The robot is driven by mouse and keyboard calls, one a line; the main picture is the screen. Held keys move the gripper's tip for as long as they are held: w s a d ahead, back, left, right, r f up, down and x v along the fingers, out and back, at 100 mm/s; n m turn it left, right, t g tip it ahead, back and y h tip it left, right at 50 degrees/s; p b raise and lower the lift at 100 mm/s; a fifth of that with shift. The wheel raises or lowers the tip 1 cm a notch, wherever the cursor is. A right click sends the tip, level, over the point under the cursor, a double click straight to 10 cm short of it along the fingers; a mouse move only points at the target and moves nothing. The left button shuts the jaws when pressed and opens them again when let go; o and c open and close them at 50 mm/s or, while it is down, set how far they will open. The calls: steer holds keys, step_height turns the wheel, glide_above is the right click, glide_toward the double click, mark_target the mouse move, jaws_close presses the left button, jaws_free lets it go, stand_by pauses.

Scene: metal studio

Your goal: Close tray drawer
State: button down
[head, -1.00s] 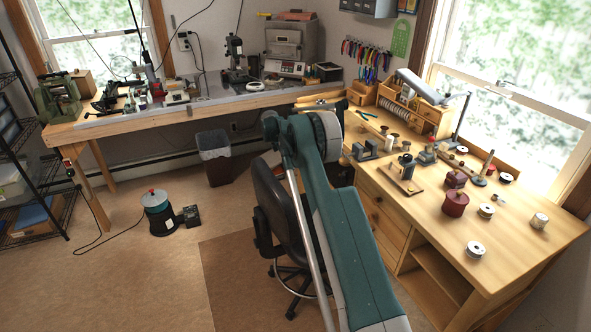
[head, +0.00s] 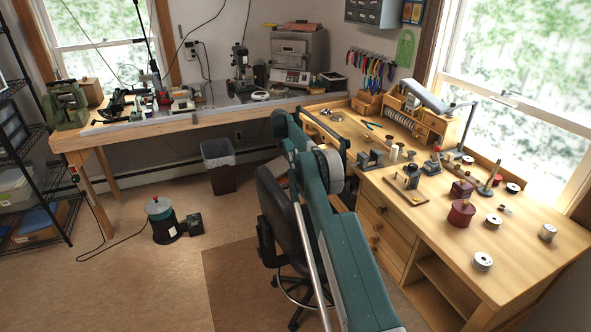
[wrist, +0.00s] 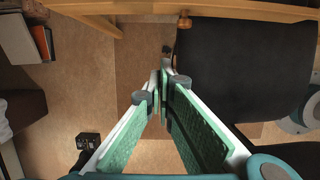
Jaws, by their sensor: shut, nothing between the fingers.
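In the wrist view a wooden front edge (wrist: 245,9) with a round wooden knob (wrist: 184,21) runs along the top. It looks like the front of the tray drawer, but I cannot tell how far out it stands. My gripper (wrist: 166,72) points toward it with its green-padded fingers shut and empty. The fingertips show below the knob, apart from it in the picture.
A black office chair (head: 278,215) stands close to the bench, left of my arm. Side drawers (head: 381,222) are in the bench front. Spools and small tools cover the benchtop. A bin (head: 220,178) stands behind on open brown floor.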

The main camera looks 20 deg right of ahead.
steer(key=d+f+b, duration=0.2)
steer(key=d+f, duration=0.4)
steer(key=f, duration=0.4)
steer(key=a, duration=2.2)
steer(key=p+v, duration=0.1)
steer(key=v, duration=0.6)
steer(key=shift+w+d+r, duration=0.15)
steer(key=shift+w+r, duration=0.2)
steer(key=shift+w, duration=0.05)
steer(key=shift+d, duration=0.1)
